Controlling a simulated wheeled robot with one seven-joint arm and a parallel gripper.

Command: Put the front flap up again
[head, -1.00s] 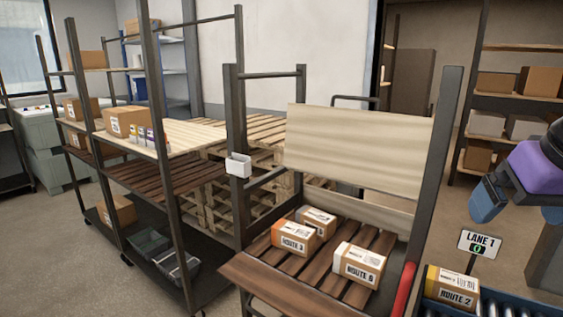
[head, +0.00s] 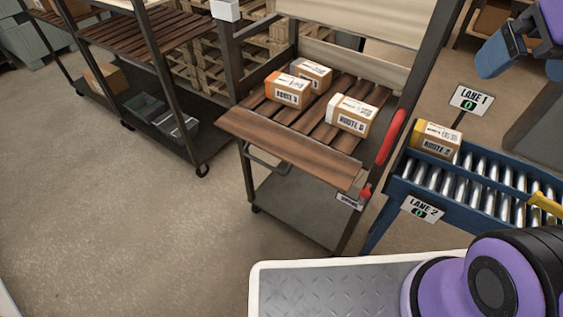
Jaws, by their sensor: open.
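The cart's front flap (head: 290,143) is a dark brown wooden board at the front edge of the slatted cart deck (head: 318,115). It is folded down outward and lies nearly flat, tilted slightly. A grey handle bar (head: 266,160) shows below its left part. A small red piece (head: 365,191) sits by its right end. My gripper (head: 508,48), with blue fingers, is at the upper right, partly cut off by the picture edge. It is open and empty, up and to the right of the cart, touching nothing.
Several cartons (head: 350,116) stand on the deck. A red handle (head: 391,137) is on the cart's right post. A roller conveyor (head: 480,175) with a carton (head: 436,140) stands close on the right. A rack (head: 150,70) stands left. Floor (head: 150,235) before the cart is clear.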

